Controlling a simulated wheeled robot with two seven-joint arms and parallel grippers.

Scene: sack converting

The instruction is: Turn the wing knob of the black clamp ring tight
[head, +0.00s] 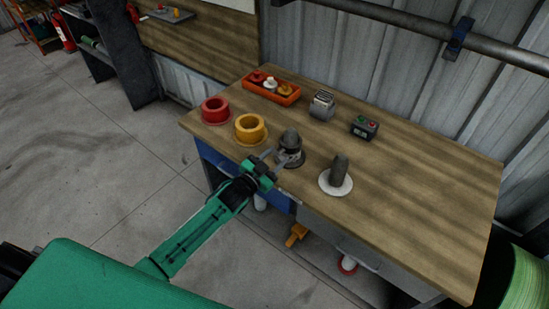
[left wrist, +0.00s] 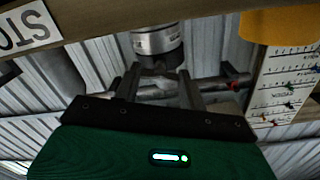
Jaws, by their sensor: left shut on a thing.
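The black clamp ring (head: 291,160) sits near the front edge of the workbench, around the base of a dark grey upright piece. My left gripper (head: 270,156) reaches it from the front left, its fingers at the ring's near side. In the left wrist view the two fingers (left wrist: 159,72) stand apart, with a dark part, seemingly the wing knob (left wrist: 160,63), at their tips below a silvery cylinder (left wrist: 158,40). The gripper is shut on this knob. The knob's exact angle is too small and dark to tell. My right gripper is not in view.
A yellow ring (head: 243,138) and a red ring (head: 207,116) stand left of the clamp. A grey piece on a white disc (head: 328,188) is to its right. Behind are an orange tray (head: 293,99), a metal device (head: 322,106) and a button box (head: 364,129). The bench's right side is clear.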

